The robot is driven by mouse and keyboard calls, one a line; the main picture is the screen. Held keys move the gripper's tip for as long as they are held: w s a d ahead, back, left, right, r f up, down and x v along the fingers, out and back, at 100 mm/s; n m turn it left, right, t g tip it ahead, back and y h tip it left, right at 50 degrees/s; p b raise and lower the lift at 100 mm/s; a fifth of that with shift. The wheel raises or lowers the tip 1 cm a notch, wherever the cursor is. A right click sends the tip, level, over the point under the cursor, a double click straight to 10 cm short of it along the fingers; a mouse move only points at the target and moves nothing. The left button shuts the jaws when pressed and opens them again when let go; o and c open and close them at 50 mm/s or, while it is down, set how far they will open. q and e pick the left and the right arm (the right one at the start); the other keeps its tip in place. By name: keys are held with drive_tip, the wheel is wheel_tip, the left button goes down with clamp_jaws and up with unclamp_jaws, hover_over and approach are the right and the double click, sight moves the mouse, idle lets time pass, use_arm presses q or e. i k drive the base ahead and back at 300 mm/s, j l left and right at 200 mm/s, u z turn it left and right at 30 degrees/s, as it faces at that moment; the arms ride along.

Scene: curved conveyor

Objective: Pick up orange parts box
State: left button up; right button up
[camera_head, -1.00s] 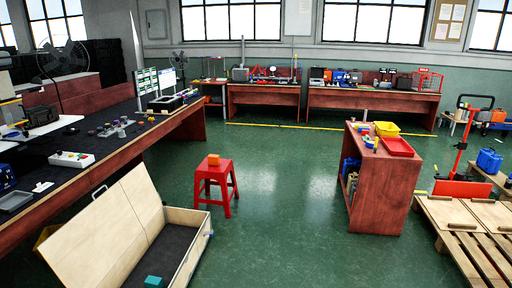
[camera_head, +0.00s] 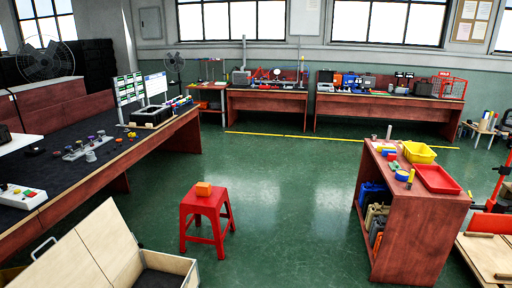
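A small orange box (camera_head: 204,189) sits on the seat of a red stool (camera_head: 207,207), left of the middle in the head view. The stool stands upright on the green floor. Neither of my grippers shows in the view, so I cannot see whether they are open or shut.
An open wooden chest (camera_head: 152,262) lies at the bottom left. A long dark-topped bench (camera_head: 100,158) runs along the left. A reddish wooden cabinet (camera_head: 425,230) with a yellow bin (camera_head: 419,153) and a red tray (camera_head: 437,179) stands at the right. The floor between stool and cabinet is clear.

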sight(203, 190)
drive_tip(key=i, duration=1.65)
